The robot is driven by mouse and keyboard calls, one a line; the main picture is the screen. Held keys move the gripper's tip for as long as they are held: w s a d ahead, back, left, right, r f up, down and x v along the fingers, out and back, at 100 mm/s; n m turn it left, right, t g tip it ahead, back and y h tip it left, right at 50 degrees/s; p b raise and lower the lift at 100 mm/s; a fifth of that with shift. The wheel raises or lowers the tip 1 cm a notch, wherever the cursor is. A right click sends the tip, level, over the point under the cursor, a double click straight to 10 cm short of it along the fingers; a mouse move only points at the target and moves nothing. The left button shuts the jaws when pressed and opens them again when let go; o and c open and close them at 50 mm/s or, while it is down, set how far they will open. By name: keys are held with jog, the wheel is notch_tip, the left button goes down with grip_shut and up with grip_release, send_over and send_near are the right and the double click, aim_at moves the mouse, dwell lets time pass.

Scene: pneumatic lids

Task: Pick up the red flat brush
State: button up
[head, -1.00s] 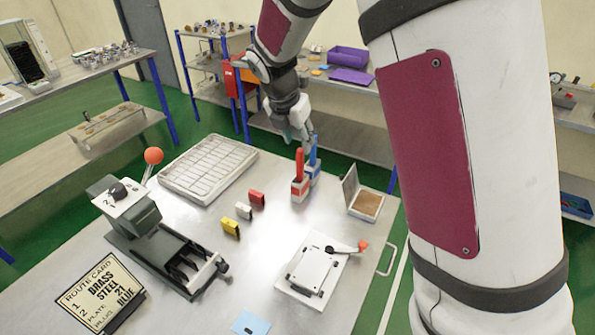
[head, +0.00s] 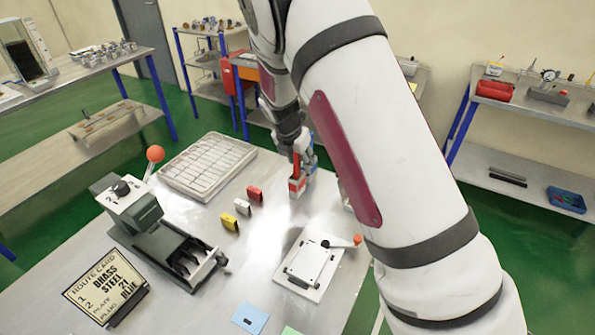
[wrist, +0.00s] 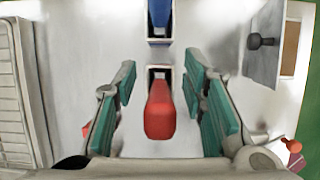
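The red flat brush (wrist: 159,112) stands handle-up in a small white holder, and in the wrist view it lies between the two open fingers. My gripper (wrist: 160,100) has teal pads on either side of the handle, with a visible gap on both sides. In the head view the red brush (head: 296,166) is partly covered by my gripper (head: 302,150), which is lowered over it. A blue brush (wrist: 159,14) stands in a second white holder just beyond the red one.
A slotted white tray (head: 207,163) lies to the left. Red, white and yellow blocks (head: 243,207) stand in front of it. A hinged-lid box (wrist: 265,45) is at the right in the wrist view. A white plate fixture with an orange knob (head: 318,262) sits nearer.

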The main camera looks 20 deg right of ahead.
grip_shut()
dwell(0.3)
